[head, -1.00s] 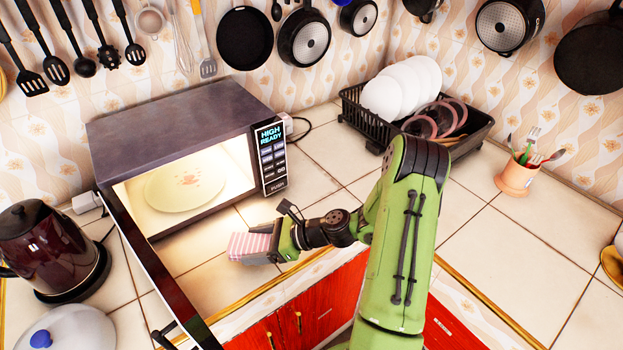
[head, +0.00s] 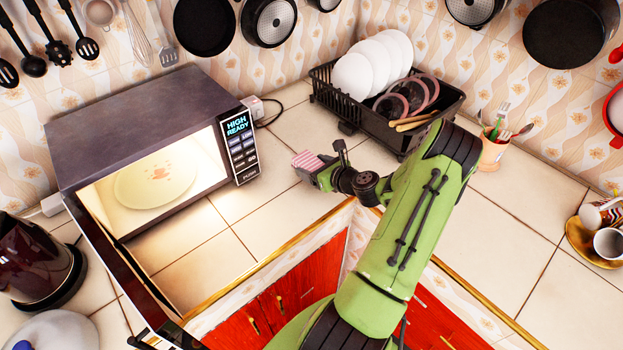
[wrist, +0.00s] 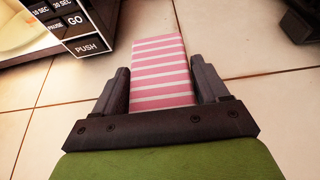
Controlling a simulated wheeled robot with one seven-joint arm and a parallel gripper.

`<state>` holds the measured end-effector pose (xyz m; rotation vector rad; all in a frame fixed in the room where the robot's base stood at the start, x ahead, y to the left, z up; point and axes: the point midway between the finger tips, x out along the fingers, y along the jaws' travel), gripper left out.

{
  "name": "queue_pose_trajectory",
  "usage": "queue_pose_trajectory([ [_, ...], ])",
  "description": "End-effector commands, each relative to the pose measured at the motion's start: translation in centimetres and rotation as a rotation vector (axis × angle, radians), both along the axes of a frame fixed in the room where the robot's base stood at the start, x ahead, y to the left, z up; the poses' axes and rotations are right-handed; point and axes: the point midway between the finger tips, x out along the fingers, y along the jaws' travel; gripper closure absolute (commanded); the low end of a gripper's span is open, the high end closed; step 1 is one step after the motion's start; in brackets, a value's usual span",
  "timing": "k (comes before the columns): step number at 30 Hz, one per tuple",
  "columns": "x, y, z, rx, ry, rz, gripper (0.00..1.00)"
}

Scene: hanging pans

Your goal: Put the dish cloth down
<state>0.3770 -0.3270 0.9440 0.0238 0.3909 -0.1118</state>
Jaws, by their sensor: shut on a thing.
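The dish cloth (head: 307,160) is a folded cloth with pink and white stripes. My gripper (head: 318,172) is shut on it, over the counter between the microwave and the dish rack. In the wrist view the cloth (wrist: 162,75) sits between the two dark fingers of my gripper (wrist: 165,88) and sticks out beyond them over the pale tiles. I cannot tell how far the cloth is above the counter.
The microwave (head: 140,125) stands open at the left, lit, with a plate (head: 155,185) inside. The dish rack (head: 335,104) with plates is behind my gripper. A utensil cup (head: 492,155) stands at the right. The tiled counter (head: 285,215) is clear near my gripper.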

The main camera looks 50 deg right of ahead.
Motion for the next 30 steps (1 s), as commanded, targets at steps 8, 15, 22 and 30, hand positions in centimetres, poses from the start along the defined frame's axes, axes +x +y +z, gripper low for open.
queue_pose_trajectory([
  [8,0.0,0.1,-4.3,0.002,-0.001,0.001,0.51],
  [15,0.0,0.1,-4.2,-0.001,-0.001,0.003,0.51],
  [22,0.1,0.1,-4.4,-0.001,-0.001,0.003,0.05],
  [30,0.0,0.1,-4.4,-0.001,-0.001,0.003,0.01],
])
